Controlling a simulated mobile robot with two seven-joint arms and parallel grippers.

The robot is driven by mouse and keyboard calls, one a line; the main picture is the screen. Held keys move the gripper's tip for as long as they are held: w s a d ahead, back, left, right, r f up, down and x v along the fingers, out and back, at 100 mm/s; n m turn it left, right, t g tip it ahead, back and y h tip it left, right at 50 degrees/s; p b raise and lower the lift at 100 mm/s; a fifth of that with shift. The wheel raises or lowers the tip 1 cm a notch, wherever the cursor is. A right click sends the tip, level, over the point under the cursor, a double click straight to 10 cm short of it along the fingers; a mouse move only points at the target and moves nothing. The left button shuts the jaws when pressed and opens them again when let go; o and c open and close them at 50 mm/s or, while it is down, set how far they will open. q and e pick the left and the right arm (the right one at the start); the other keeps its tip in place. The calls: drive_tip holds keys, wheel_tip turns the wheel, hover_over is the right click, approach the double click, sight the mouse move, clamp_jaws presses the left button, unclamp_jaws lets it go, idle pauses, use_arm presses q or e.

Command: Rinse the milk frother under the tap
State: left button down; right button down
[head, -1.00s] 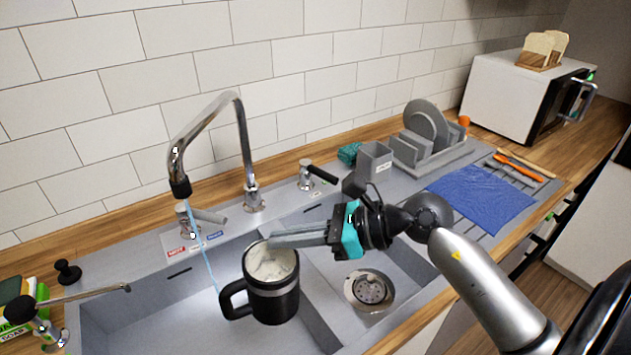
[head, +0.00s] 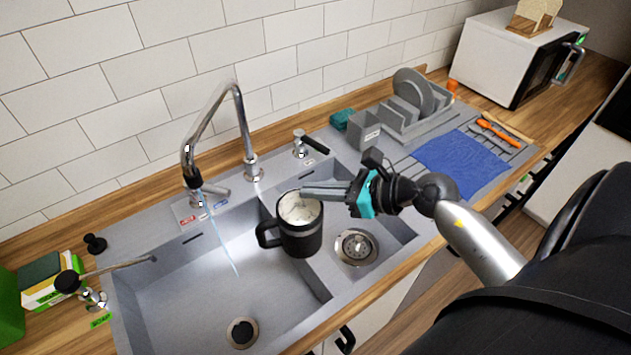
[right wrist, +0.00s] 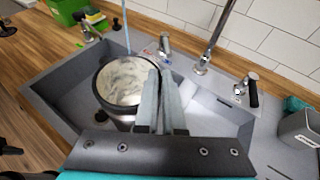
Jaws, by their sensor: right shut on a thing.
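The milk frother is a black jug (head: 301,238) with a handle on its left and whitish residue inside. My right gripper (head: 312,192) is shut on its rim and holds it upright over the sink, near the divider between the two basins. In the right wrist view the frother (right wrist: 122,82) shows its open top, with the gripper fingers (right wrist: 160,95) at its rim. The tap (head: 190,165) runs a thin stream of water (head: 222,240) into the large basin, left of the frother and apart from it. My left gripper is not in view.
The large basin (head: 180,300) is otherwise empty around its drain (head: 242,332). A soap dispenser (head: 95,298) reaches over its left edge. A grey caddy (head: 364,130), dish rack (head: 430,122) and blue cloth (head: 462,162) lie to the right.

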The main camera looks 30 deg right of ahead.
drive_tip(key=w+r+b+x, duration=0.1)
drive_tip(key=r+x, duration=0.2)
drive_tip(key=x, duration=1.1)
drive_tip(key=shift+a, duration=0.25)
idle(0.4)
drive_tip(key=shift+w+d, duration=0.1)
drive_tip(key=shift+w+d+b, duration=0.3)
drive_tip(key=shift+d+b, duration=0.15)
drive_tip(key=shift+s+a, duration=0.1)
drive_tip(key=shift+a, duration=0.05)
idle(0.3)
drive_tip(key=shift+s+a+p, duration=0.25)
drive_tip(key=shift+a+p, duration=0.15)
drive_tip(key=shift+p, duration=0.1)
